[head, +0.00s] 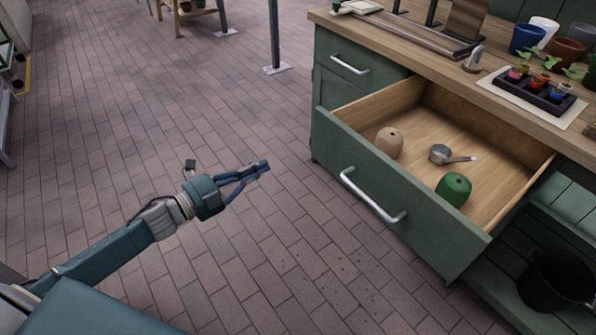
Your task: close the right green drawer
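The right green drawer (333,147) is pulled far out of the green cabinet. Its front carries a silver bar handle (371,196). Inside its wooden tray lie a beige rounded object (389,143), a small metal scoop-like item (442,154) and a green rounded object (453,188). My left gripper (264,166) is over the floor, left of the drawer front and apart from it. Its fingers point right and look close together, with nothing clear between them; whether they are fully shut is hard to tell. My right gripper is not in view.
A smaller green drawer (350,63) to the left is shut. The wooden countertop (408,39) holds pots, a plant tray (533,92) and a metal-framed item. A dark bucket (556,280) stands on the lower shelf at right. The brick floor before the drawer is clear.

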